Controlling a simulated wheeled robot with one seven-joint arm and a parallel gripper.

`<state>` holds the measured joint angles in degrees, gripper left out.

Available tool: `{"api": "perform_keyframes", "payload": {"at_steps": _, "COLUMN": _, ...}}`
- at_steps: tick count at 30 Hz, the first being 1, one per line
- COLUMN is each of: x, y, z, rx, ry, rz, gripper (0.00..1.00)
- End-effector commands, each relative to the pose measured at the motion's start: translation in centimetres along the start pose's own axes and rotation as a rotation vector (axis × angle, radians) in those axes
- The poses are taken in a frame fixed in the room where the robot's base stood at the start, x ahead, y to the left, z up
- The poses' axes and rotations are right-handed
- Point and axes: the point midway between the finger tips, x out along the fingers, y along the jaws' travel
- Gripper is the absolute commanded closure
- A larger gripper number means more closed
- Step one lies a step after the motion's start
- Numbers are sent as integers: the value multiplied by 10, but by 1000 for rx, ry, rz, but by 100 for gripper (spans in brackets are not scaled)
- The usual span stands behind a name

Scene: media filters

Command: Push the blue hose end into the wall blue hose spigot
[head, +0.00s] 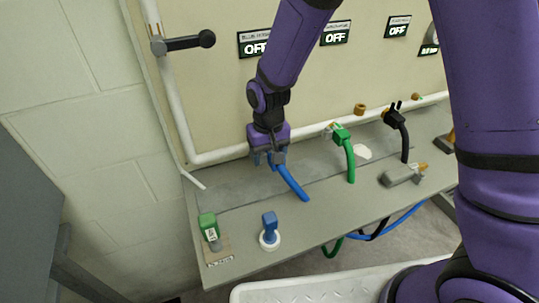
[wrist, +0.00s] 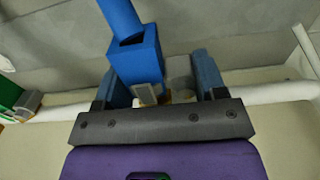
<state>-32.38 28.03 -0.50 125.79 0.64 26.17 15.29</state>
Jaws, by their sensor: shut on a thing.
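My gripper (head: 269,159) is at the back of the grey bench, close to the wall pipe. It is shut on the blue hose end (wrist: 137,58), a square blue block with a metal tip that points toward the wall side. In the wrist view the block sits between the fingers of my gripper (wrist: 158,82), nearer the left one. The blue hose (head: 291,184) runs from it down across the bench. The wall blue hose spigot is not clear; my gripper hides that spot in the head view. I cannot tell whether tip and spigot touch.
A green hose (head: 349,158) and a black hose (head: 399,128) stand to the right by the white wall pipe (head: 220,155). A grey nozzle (head: 403,175) lies on the bench. A blue-handled piece (head: 270,226) and a green-topped piece (head: 209,227) stand at the front left. OFF signs hang above.

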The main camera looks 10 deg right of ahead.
Motion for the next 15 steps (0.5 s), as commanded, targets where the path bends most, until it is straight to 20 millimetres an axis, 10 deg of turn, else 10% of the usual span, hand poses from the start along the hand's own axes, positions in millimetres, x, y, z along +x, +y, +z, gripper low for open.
{"api": "perform_keyframes", "payload": {"at_steps": 15, "x": 0, "y": 0, "z": -13, "rx": 0, "ry": 0, "rz": 0, "gripper": 61}}
